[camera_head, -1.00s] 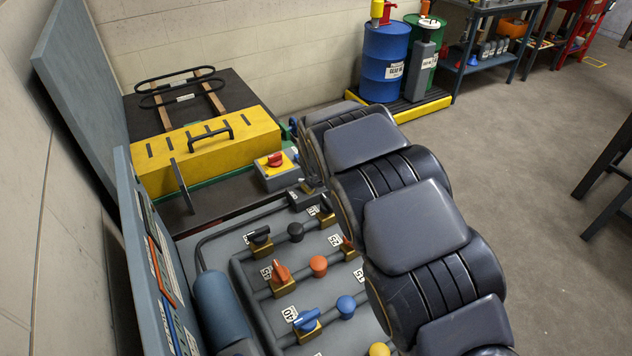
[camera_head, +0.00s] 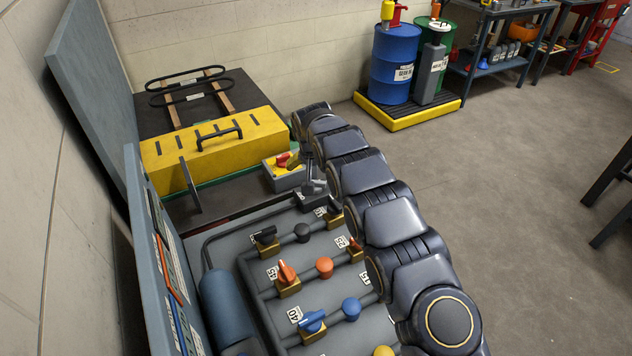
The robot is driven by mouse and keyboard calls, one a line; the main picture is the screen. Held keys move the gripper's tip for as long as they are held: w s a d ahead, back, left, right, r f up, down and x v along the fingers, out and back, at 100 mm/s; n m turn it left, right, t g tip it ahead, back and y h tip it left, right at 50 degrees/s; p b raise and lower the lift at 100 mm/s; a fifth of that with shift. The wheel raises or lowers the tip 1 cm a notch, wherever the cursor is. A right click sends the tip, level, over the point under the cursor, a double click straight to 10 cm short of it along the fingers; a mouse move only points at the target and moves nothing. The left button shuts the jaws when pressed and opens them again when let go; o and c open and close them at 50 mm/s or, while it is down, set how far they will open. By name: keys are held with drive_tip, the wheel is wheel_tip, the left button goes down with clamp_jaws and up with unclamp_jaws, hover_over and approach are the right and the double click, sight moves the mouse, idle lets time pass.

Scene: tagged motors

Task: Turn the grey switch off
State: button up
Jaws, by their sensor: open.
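A grey box (camera_head: 284,182) with a yellow top plate and a red rotary handle (camera_head: 282,159) stands beyond the top edge of the valve panel. A smaller grey block (camera_head: 314,197) sits just in front of it at the panel's upper corner. The frames do not make clear which of these is the grey switch. My gripper (camera_head: 309,172) is small and dark at the end of my arm, above the grey block and just right of the red-handled box. It is open. Its fingertips are hard to make out, and I cannot tell whether they touch anything.
The grey panel (camera_head: 235,246) carries pipes, black, orange and blue valve handles and matching round knobs. A yellow cover (camera_head: 215,145) with a black handle lies behind. A blue board (camera_head: 155,255) stands on the left. Drums on a yellow pallet (camera_head: 408,120) stand farther back.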

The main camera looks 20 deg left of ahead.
sight(316, 181)
drive_tip(key=shift+x, duration=3.8)
drive_tip(key=shift+s, duration=0.1)
drive_tip(key=c, duration=1.1)
